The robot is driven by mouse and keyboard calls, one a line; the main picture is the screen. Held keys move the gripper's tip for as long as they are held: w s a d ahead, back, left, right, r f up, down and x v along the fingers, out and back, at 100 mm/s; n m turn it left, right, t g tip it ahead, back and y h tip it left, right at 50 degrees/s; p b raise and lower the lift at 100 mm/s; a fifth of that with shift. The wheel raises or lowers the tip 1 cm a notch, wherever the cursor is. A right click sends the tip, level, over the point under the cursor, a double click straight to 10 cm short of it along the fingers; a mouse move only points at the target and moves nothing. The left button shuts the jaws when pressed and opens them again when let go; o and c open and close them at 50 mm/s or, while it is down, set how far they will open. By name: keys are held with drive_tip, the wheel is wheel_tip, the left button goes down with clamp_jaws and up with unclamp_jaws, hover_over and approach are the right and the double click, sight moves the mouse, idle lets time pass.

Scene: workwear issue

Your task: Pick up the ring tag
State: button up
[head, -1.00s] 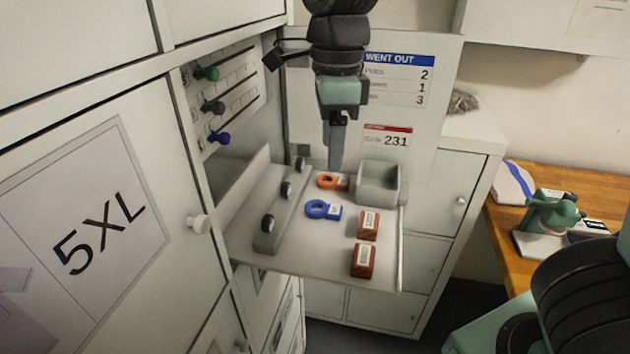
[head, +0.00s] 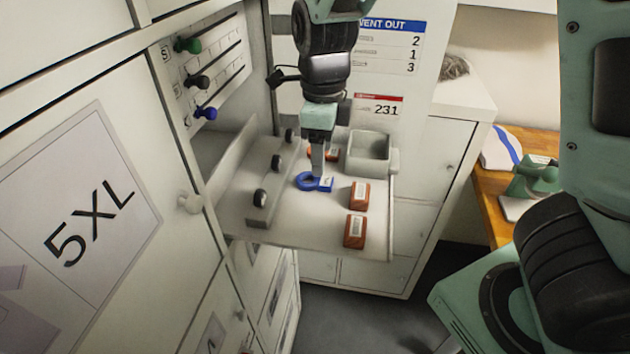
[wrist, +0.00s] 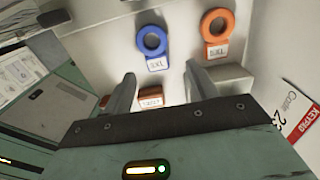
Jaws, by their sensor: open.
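A blue ring tag (head: 306,182) with a white label lies on the white shelf (head: 290,238). An orange ring tag (head: 332,154) lies farther back, partly hidden by my gripper in the head view. My gripper (head: 318,174) points down just over the blue tag, seen against it in the head view. In the wrist view the jaws (wrist: 160,76) are apart with nothing held. There the blue tag (wrist: 151,41) lies ahead of the jaw gap, and the orange tag (wrist: 215,28) to its right. The labels are too small to read surely.
Two brown labelled blocks (head: 359,194) stand at the shelf's right side. An open grey bin (head: 370,150) stands behind them. A grey rail with black knobs (head: 260,197) lies on the left. Coloured knobs (head: 204,112) stick out of the panel at the left.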

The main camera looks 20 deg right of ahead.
sight(324, 181)
drive_tip(key=f, duration=0.2)
drive_tip(key=s+f, duration=0.1)
drive_tip(key=f, duration=0.1)
drive_tip(key=shift+d+f, duration=0.1)
drive_tip(key=shift+f, duration=0.6)
drive_tip(key=c, duration=1.1)
